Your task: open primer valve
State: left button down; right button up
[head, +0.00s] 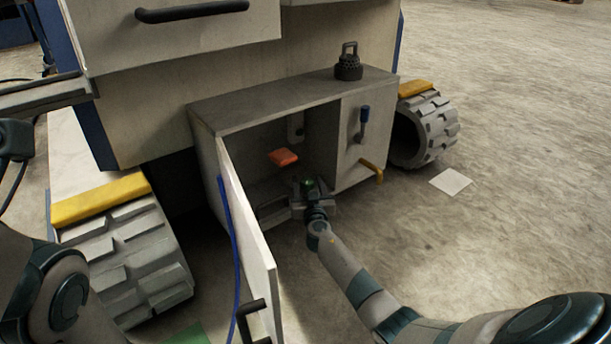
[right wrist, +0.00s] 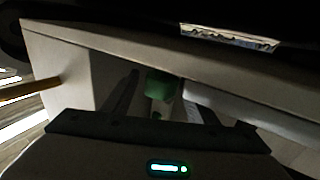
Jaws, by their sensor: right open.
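My right gripper (head: 309,186) is at the opening of the low grey cabinet (head: 250,112), whose white door (head: 250,245) stands open. It is open, its fingers pointing into the cabinet. In the right wrist view a green knob-like part (right wrist: 160,84) shows between the two spread fingers of the gripper (right wrist: 162,90); I cannot tell whether they touch it. A small green spot also shows at the gripper in the head view. Which part is the primer valve is not marked. An orange part (head: 283,157) is inside the cabinet. My left gripper is not in view.
A black vented cap (head: 348,64) stands on top. Treaded wheels (head: 428,128) flank the cabinet. A white square (head: 451,182) lies on the open floor at right.

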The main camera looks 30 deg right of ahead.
jog(key=shift+w, duration=0.2)
jog(key=c, duration=1.1)
jog(key=shift+o, duration=0.2)
